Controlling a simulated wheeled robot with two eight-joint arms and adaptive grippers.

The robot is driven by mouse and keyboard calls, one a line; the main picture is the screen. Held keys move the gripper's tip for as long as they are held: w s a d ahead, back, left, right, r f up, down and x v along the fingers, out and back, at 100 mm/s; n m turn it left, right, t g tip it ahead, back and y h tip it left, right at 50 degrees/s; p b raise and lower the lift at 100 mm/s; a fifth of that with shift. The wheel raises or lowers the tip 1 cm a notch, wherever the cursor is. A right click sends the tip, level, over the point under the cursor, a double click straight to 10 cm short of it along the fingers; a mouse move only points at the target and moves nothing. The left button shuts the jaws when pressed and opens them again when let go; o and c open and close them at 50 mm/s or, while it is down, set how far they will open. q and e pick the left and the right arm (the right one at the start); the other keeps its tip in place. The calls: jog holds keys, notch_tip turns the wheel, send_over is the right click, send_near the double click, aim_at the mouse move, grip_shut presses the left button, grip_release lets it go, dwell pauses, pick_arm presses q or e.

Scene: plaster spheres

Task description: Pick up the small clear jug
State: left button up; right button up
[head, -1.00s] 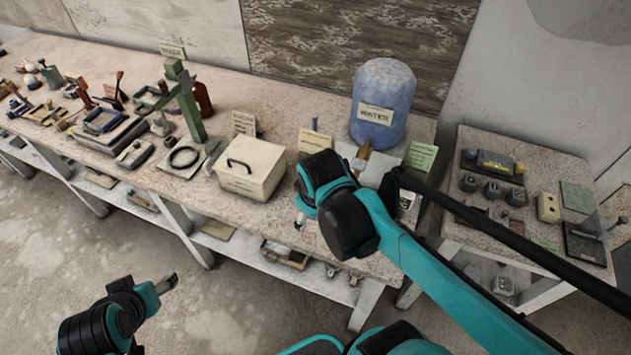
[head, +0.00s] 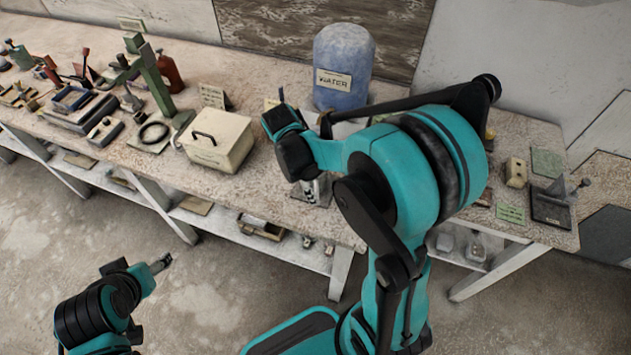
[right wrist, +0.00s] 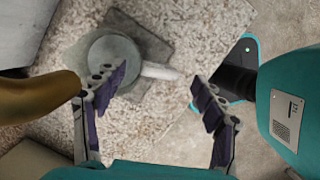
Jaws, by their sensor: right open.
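In the right wrist view, a round grey, see-through-looking vessel, apparently the small clear jug (right wrist: 113,58), stands on a dark square mat (right wrist: 152,48). A pale handle-like bar sticks out from it to the right. My right gripper (right wrist: 160,92) is open, with its fingers spread at either side of this bar and nothing visibly held. The left finger overlaps the vessel's edge; I cannot tell whether it touches. In the head view, my right gripper (head: 313,188) is over the bench's front part, and my arm hides the jug. My left gripper (head: 162,263) is low over the floor, away from the bench.
A blue water container (head: 343,60) stands at the back of the bench (head: 270,185). A cream box with a black handle (head: 217,145) is left of my right gripper. A brownish rounded object (right wrist: 35,98) is close at the left in the wrist view. A side table stands right.

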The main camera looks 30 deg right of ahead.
jog(key=b+x, duration=0.1)
jog(key=x, duration=0.2)
jog(key=shift+w+f, duration=0.15)
jog(key=shift+w, duration=0.05)
jog(key=shift+s+d+f, duration=0.15)
jog(key=shift+f, duration=0.25)
grip_shut()
jog(key=shift+r, duration=0.15)
notch_tip(320, 180, up, 3)
jog(key=shift+r+p, duration=0.25)
jog(key=shift+p, duration=0.65)
jog(key=s+a+p, duration=0.2)
jog(key=s+a, duration=0.9)
jog(key=a, duration=0.2)
jog(key=shift+s+a, duration=0.35)
